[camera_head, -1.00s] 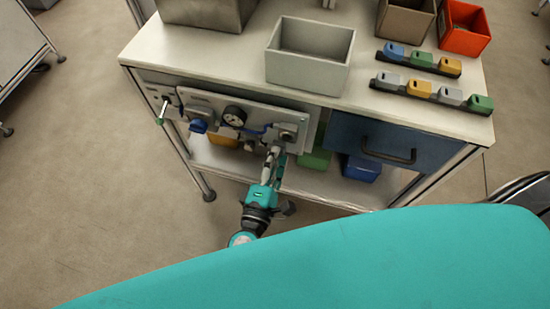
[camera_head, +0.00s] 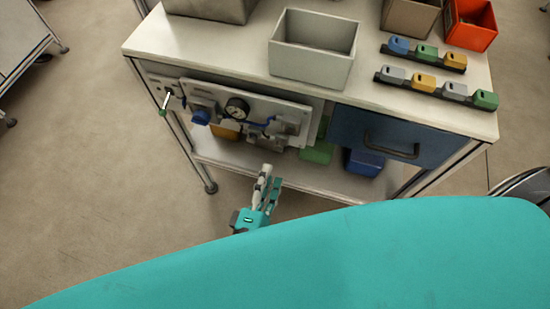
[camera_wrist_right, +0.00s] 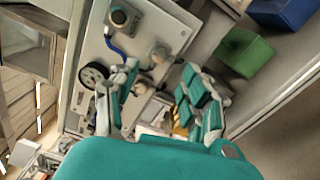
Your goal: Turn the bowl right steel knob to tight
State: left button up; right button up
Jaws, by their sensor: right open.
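A light grey panel (camera_head: 220,90) is on the front of the workbench. It carries a round dial gauge (camera_head: 237,108), a blue-handled fitting (camera_head: 201,116) at left and a grey block with a knob (camera_head: 291,124) at right. In the right wrist view small round steel knobs (camera_wrist_right: 159,55) show near the block. I cannot tell for certain which one is the bowl right steel knob, or how tight it is. My right gripper (camera_head: 271,177) is open and empty, below and in front of the panel, apart from it. Its open fingers show in the wrist view (camera_wrist_right: 152,92). My left gripper is not in view.
A blue drawer (camera_head: 350,130) with a dark handle is right of the panel. A green bin (camera_head: 318,152) and a blue bin (camera_head: 364,161) stand on the lower shelf. A lever with a green tip (camera_head: 163,112) sticks out at left.

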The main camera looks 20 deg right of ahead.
jog(key=shift+v, duration=2.3)
jog(key=s+d+f+n+g+y+p, duration=0.1)
jog(key=s+d+f+g+y, duration=0.3)
jog(key=f, duration=1.1)
jog(key=s+d+f+g+y+p, duration=0.15)
jog(key=d+f+g, duration=0.35)
jog(key=f, duration=0.9)
jog(key=s+d+f+m+g+y+p, duration=0.1)
jog(key=s+d+f+m+g+y, duration=0.1)
jog(key=s+d+f+m, duration=0.3)
jog(key=s+d+f+m+g+y+p, duration=0.1)
jog(key=s+d+f+m, duration=0.4)
jog(key=s, duration=0.5)
jog(key=shift+s+f+m+g+y+p, duration=0.4)
jog(key=shift+f+m+g+y, duration=0.35)
jog(key=shift+m+g, duration=0.35)
